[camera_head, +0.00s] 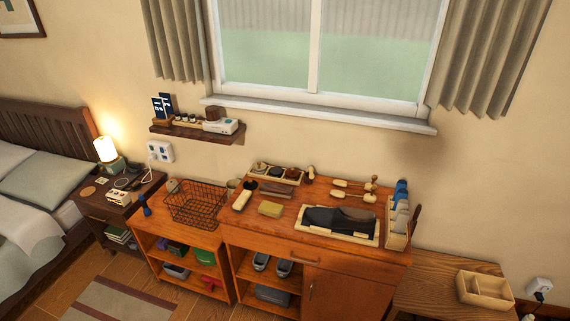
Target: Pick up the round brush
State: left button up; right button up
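Several small brush-like things lie on the orange wooden cabinet top below the window. A small upright brush-like thing with a dark base (309,175) stands at the back, right of a tray. Pale brush-like pieces with wooden handles (341,184) lie to its right, close to another wooden-handled piece (371,186). A pale, rounded piece with a dark end (242,199) lies at the left. They are too small for me to tell which is the round brush. Neither of my grippers is in view.
A wire basket (196,204) stands left. A wall shelf (197,132) hangs above. A small tray (278,174) is at the back.

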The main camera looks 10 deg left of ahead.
aim_at(311, 169)
jog(key=u, duration=0.35)
jog(key=i, duration=1.4)
jog(key=z, duration=0.55)
